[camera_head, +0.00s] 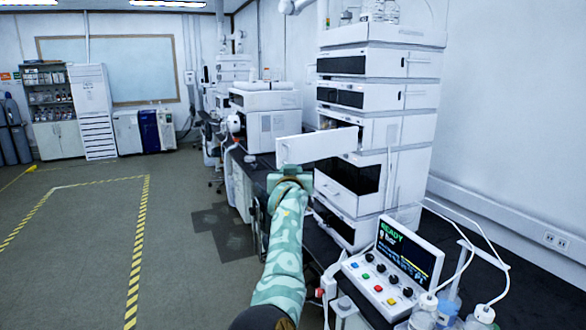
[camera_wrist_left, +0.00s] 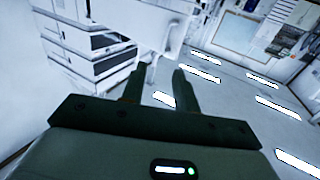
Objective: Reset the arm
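My left arm comes up from the bottom of the head view. Its green gripper (camera_head: 298,180) is just below and in front of an open white door panel (camera_head: 318,146) on the chromatography stack (camera_head: 400,185). In the left wrist view, the two dark fingers (camera_wrist_left: 157,82) stand apart with nothing clearly held between them. White equipment shows behind the fingertips, and I cannot tell whether they touch it. The stack also shows in the left wrist view (camera_wrist_left: 85,45), tilted. The compartment behind the door is partly hidden by the panel. My right gripper is in neither view.
A control box with coloured buttons (camera_head: 375,285) and a screen reading READY (camera_head: 408,252) stands right of my arm. Bottles with tubing (camera_head: 448,308) are at the lower right. Other instruments (camera_head: 265,115) stand farther back. The floor (camera_head: 85,225) at left is clear.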

